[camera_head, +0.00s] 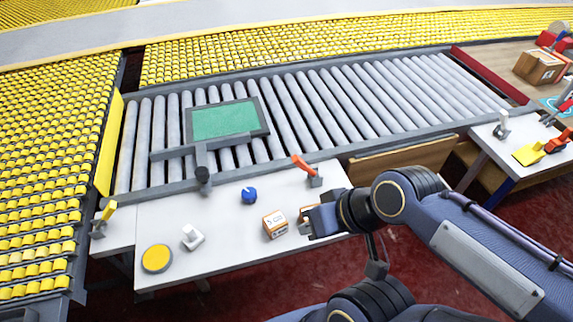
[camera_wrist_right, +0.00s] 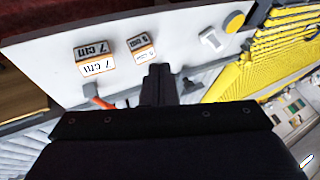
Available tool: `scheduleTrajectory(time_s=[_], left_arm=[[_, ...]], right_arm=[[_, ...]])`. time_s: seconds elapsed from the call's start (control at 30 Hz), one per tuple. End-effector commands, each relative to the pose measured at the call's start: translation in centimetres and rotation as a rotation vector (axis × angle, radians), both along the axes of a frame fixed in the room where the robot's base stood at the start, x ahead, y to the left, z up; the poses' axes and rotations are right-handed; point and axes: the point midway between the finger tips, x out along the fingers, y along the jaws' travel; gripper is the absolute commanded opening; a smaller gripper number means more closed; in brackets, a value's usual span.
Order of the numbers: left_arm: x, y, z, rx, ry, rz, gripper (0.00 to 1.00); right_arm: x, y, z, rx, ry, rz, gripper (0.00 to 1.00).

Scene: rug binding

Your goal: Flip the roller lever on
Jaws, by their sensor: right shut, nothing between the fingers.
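An orange-handled lever (camera_head: 304,166) stands on a small grey base at the back right of the white table, beside the rollers. Its handle slants up and to the left in the head view. The orange handle also shows in the wrist view (camera_wrist_right: 101,103), left of my fingers and partly behind the gripper body. My right gripper (camera_head: 308,222) is low over the front right of the table, nearer the front edge than the lever and apart from it. Its fingers show together and empty in the wrist view (camera_wrist_right: 158,84). My left gripper is not seen.
A box (camera_head: 275,224) stands left of my right gripper; a second box (camera_head: 308,213) is partly hidden by it. A blue knob (camera_head: 249,195), white switch (camera_head: 193,237) and yellow button (camera_head: 157,258) are farther left. A green-screened panel (camera_head: 225,119) stands before the rollers (camera_head: 320,105).

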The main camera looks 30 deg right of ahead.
Motion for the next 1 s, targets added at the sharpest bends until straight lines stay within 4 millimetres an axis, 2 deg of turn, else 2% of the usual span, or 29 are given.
scheduleTrajectory(time_s=[0.17, 0.27, 0.37, 0.6, 0.8, 0.9, 1.0], left_arm=[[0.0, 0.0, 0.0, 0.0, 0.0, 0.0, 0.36], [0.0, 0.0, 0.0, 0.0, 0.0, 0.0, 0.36], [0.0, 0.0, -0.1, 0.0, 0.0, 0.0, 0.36], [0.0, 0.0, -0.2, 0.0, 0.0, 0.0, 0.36], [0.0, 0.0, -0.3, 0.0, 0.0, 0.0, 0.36], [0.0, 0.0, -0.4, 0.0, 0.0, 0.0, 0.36], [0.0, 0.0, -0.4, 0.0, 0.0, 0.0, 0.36]], right_arm=[[0.6, -0.3, 0.2, -0.034, 0.032, 0.063, 0.0], [2.0, -0.9, 0.5, -0.106, 0.094, 0.183, 0.0], [4.5, -1.8, 0.6, -0.222, 0.186, 0.367, 0.0], [12.7, -2.7, -0.8, -0.569, 0.455, 0.847, 0.0], [19.6, -0.7, -2.8, -0.87, 0.699, 1.18, 0.0], [22.0, 0.7, -3.6, -0.993, 0.803, 1.289, 0.0], [23.6, 2.1, -4.1, -1.084, 0.878, 1.359, 0.0]])
